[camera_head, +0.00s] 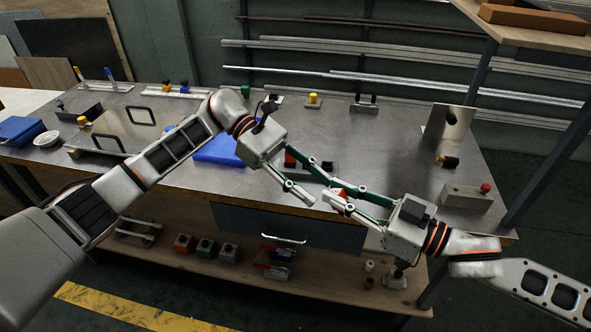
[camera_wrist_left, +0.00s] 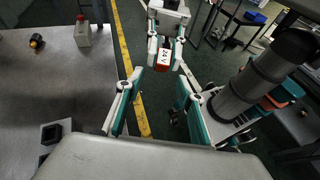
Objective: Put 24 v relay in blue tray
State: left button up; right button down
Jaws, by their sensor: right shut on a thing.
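The 24 V relay, a red block with a white label reading "24 V" (camera_wrist_left: 163,58), is held between the fingers of my right gripper (camera_head: 331,199). In the head view only a small red and white part of the relay (camera_head: 341,193) shows between the fingers. My left gripper (camera_head: 320,191) is open and empty, with its fingertips close to the relay and pointing at it. In the left wrist view its fingers (camera_wrist_left: 159,75) stand apart on either side, short of the relay. The blue tray (camera_head: 218,150) lies on the table, partly hidden behind my left arm.
Both grippers are above the front edge of the metal table (camera_head: 385,160). A grey box with a red button (camera_head: 468,197) and an upright metal plate (camera_head: 449,127) stand at the right. A blue box (camera_head: 18,131) stands at the far left. Several parts line the back.

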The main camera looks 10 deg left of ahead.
pick_arm(q)
jog(key=shift+x, duration=2.8)
grip_shut()
pick_arm(e)
jog(key=c, duration=1.8)
grip_release()
